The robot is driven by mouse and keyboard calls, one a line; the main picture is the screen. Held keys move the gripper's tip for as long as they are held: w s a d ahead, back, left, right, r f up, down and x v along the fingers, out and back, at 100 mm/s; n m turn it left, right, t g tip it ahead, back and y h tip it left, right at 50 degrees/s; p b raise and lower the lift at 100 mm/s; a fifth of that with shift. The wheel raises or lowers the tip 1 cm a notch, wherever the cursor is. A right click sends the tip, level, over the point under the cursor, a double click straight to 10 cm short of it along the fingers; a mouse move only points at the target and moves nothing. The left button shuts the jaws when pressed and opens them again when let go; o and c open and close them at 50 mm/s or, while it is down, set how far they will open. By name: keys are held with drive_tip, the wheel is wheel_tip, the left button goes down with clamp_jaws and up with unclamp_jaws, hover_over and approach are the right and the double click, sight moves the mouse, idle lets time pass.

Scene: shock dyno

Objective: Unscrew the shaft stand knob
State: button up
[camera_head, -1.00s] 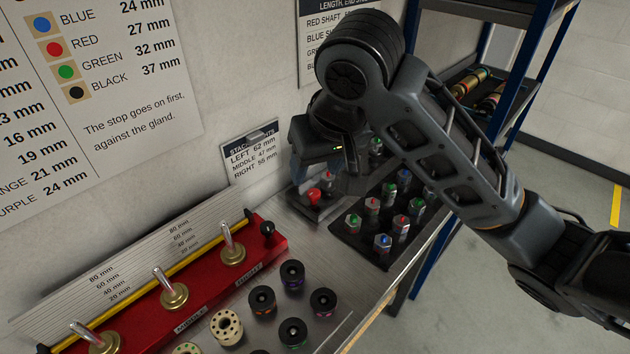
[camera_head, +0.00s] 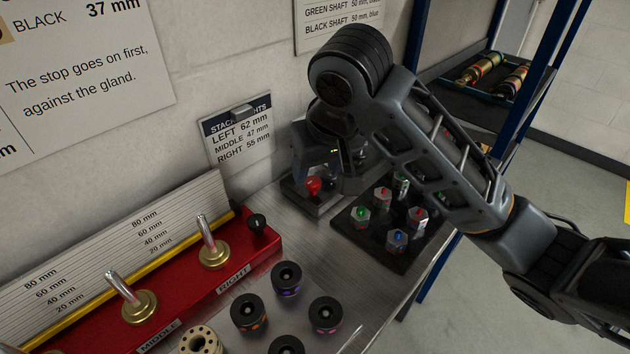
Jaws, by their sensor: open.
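A red knob (camera_head: 313,187) stands on a small grey block (camera_head: 308,204) at the back of the bench, near the wall. I take this to be the shaft stand. My gripper (camera_head: 338,172) points down just right of and behind the red knob, with its jaws open. The fingers are partly hidden by my own arm and dark in this view. I cannot tell whether they touch anything.
A black tray (camera_head: 350,226) of shafts with coloured tops stands right of the block. The red fixture carries upright posts on brass bases. Several black ring parts (camera_head: 287,277) lie in front. A blue shelf (camera_head: 418,45) stands behind on the right.

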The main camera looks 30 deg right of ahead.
sight(314, 181)
drive_tip(key=shift+x, duration=1.7)
clamp_jaws()
drive_tip(key=shift+n, duration=0.5)
drive_tip(key=n+y, duration=0.1)
drive_tip(key=n, duration=0.1)
drive_tip(key=n+y+p, duration=0.1)
drive_tip(key=n, duration=0.2)
drive_tip(key=shift+d+n+g+y, duration=0.25)
drive_tip(key=shift+n+g+y, duration=0.05)
drive_tip(key=n, duration=0.3)
drive_tip(key=n+g+y+p, duration=0.1)
drive_tip(key=n, duration=0.2)
drive_tip(key=shift+w+d+y, duration=0.15)
drive_tip(key=shift+y, duration=0.15)
drive_tip(key=shift+n+g, duration=0.3)
